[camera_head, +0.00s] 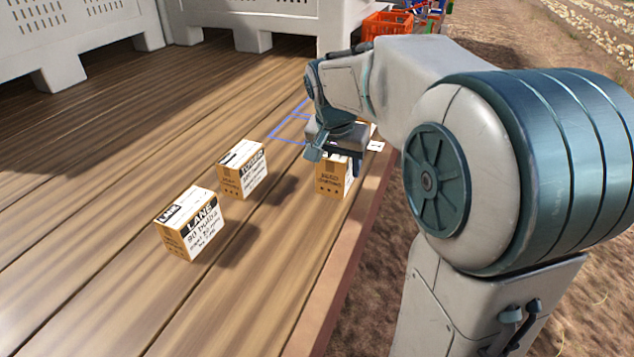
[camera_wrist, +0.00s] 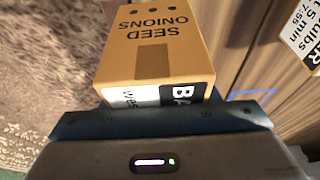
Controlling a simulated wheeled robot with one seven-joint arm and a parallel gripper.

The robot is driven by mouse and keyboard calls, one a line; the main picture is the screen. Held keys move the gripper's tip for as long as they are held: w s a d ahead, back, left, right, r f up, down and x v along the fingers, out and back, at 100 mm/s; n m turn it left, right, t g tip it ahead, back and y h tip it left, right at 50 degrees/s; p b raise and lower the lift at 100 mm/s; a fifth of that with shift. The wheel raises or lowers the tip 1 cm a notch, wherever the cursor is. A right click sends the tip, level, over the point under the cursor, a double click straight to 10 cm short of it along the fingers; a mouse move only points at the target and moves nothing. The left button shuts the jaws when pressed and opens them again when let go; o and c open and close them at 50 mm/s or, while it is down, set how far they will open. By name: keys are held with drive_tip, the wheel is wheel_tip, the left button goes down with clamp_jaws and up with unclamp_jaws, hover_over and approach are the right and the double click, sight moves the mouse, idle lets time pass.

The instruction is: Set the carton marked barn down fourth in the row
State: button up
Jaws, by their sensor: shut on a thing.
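My gripper (camera_head: 334,148) is shut on a tan carton (camera_head: 331,180) near the right edge of the wooden deck. In the wrist view this carton (camera_wrist: 155,50) shows "SEED ONIONS" and a label beginning "BA"; the rest of the label is hidden by the gripper (camera_wrist: 160,120). I cannot tell whether it touches the deck. A carton marked LANE (camera_head: 190,224) stands at the front left. Another carton (camera_head: 242,169), its top word ending in "ER" in the wrist view (camera_wrist: 303,38), stands behind it. Blue outlines (camera_head: 284,127) lie on the deck, partly hidden by my arm.
White slotted bins (camera_head: 75,40) stand along the back of the deck. Orange crates (camera_head: 388,25) are beyond. The deck's left side (camera_head: 80,200) is clear.

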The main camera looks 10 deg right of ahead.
sight(323, 172)
drive_tip(key=a+f, duration=0.2)
drive_tip(key=a, duration=0.1)
drive_tip(key=shift+w+a, duration=0.2)
drive_tip(key=shift+a+f+p, duration=0.1)
drive_tip(key=shift+f+p, duration=0.25)
drive_tip(key=shift+f, duration=1.7)
drive_tip(key=shift+f, duration=0.2)
drive_tip(key=o, duration=1.3)
drive_tip(key=shift+r, duration=0.1)
